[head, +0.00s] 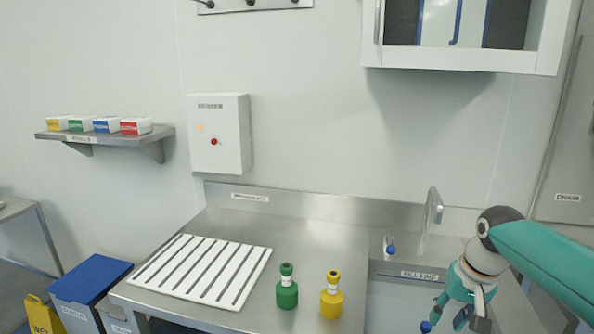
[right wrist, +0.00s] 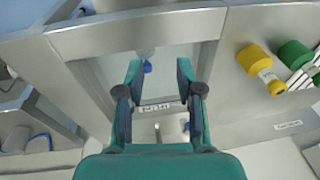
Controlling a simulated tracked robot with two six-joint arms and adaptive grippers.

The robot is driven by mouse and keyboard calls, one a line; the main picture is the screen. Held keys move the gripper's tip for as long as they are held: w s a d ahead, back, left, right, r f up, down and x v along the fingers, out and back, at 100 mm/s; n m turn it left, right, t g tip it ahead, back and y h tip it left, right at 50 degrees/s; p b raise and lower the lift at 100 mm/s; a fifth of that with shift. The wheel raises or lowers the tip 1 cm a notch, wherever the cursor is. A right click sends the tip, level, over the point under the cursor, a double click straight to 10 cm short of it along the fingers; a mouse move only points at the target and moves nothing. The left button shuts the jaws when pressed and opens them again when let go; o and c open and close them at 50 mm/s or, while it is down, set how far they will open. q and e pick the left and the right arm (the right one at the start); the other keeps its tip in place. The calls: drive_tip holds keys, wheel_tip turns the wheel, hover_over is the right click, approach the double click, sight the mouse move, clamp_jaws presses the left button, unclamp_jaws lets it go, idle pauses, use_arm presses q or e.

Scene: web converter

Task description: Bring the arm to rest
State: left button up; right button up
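My right arm comes in from the right in the head view. Its gripper (head: 462,312) is over the sink at the lower right, pointing down. In the right wrist view the two fingers of this gripper (right wrist: 160,76) are apart, with nothing held between them. My left gripper is not in view.
A green bottle (head: 287,294) and a yellow bottle (head: 331,302) stand on the steel counter, left of the sink (head: 400,291). A white slatted rack (head: 203,270) lies farther left. A faucet (head: 433,207) rises behind the sink. A wall cabinet (head: 460,58) hangs above.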

drive_tip(key=s+a+f+n+g+y+b, duration=0.15)
drive_tip(key=s+a+f, duration=0.25)
drive_tip(key=f, duration=0.9)
drive_tip(key=s+a+f+g+b, duration=0.1)
drive_tip(key=s+a+f+g, duration=0.25)
drive_tip(key=f, duration=0.95)
drive_tip(key=s+a+f+t, duration=0.1)
drive_tip(key=s+a+f, duration=0.3)
drive_tip(key=s+f, duration=0.4)
drive_tip(key=s+a+f+t+y, duration=0.1)
drive_tip(key=s+a+f+t, duration=0.1)
drive_tip(key=s+a+f, duration=0.3)
drive_tip(key=shift+s+a+f+t+b, duration=0.2)
drive_tip(key=shift+s+f+t+b, duration=0.1)
drive_tip(key=shift+s+f, duration=1.15)
drive_tip(key=shift+y, duration=0.25)
